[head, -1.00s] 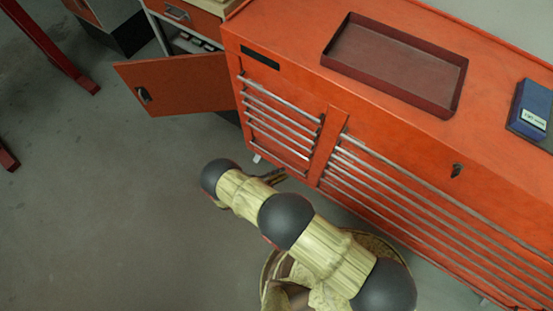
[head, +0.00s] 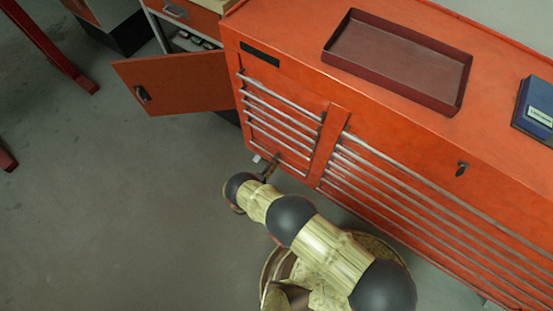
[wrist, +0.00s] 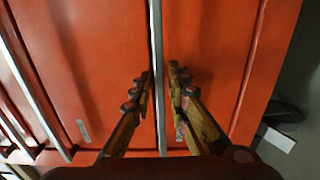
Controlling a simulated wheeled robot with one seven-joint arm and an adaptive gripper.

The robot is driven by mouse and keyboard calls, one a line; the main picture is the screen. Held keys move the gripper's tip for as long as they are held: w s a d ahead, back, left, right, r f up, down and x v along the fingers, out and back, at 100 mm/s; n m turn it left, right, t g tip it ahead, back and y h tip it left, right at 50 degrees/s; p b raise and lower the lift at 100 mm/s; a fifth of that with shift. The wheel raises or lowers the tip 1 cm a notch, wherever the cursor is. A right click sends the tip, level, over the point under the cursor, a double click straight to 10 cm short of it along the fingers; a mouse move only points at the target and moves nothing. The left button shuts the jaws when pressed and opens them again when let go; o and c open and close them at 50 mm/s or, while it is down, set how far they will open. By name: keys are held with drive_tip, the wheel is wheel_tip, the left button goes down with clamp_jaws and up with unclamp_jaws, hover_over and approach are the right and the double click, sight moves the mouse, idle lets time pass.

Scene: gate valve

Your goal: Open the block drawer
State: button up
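An orange cabinet (head: 300,150) has a left and a right column of drawers with long silver rail handles. All these drawers look shut. I cannot tell which is the block drawer. My gripper (head: 268,167) is low in front of the left column, near its bottom handle (head: 280,145), partly hidden by my arm. In the wrist view, my gripper (wrist: 160,76) is open, with one finger on each side of a silver rail handle (wrist: 157,105). No clear contact with the rail shows. An orange drawer front (wrist: 95,60) lies behind the fingers.
A dark red tray (head: 395,65) and a blue box (head: 535,108) rest on the cabinet top. The grey floor (head: 120,200) at left is clear.

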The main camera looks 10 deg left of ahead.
drive_tip(key=shift+w+d, duration=0.15)
drive_tip(key=shift+w, duration=0.15)
drive_tip(key=shift+c, duration=0.4)
clamp_jaws()
